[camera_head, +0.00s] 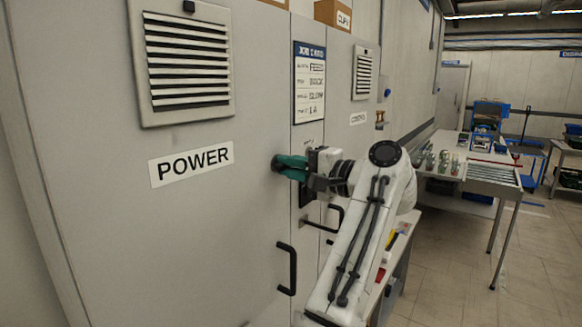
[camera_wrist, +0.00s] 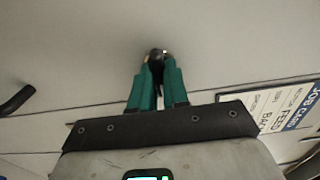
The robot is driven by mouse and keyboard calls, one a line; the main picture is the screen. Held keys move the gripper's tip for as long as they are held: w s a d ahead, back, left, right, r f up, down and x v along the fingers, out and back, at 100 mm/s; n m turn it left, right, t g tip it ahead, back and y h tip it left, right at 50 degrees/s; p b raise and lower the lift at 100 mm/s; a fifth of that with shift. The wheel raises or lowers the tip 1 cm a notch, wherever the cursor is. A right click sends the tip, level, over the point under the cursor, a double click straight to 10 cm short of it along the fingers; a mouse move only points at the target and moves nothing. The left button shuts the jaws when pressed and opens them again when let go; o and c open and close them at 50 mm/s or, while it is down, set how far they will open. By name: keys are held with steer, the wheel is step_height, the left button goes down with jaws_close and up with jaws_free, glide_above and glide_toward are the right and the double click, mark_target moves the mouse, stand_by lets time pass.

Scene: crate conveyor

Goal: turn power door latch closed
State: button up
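The power door (camera_head: 200,250) is a grey cabinet door with a POWER label (camera_head: 191,164) and a black bar handle (camera_head: 287,269); it looks shut. My gripper (camera_head: 279,164) is at the door's right edge, above that handle, with its green fingers pointing at the door face. In the wrist view, the fingertips of my gripper (camera_wrist: 156,59) close around a small dark latch (camera_wrist: 156,53) on the door. The fingers hide most of the latch, so its turn angle cannot be told. In the head view the latch is hidden behind the fingers.
A job card (camera_head: 310,83) is on the panel right of the door; the control door (camera_head: 352,140) is beyond it. A vent (camera_head: 187,62) is above the POWER label. A table with bottles (camera_head: 440,162) stands at the right, with open floor in front.

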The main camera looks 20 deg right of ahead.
jaws_close()
steer(key=shift+f+b, duration=0.15)
steer(key=shift+b, duration=0.2)
steer(key=n+b, duration=1.1)
steer(key=n, duration=0.6)
steer(key=shift+n, duration=0.3)
stand_by(0.3)
steer(key=o, duration=0.6)
jaws_free()
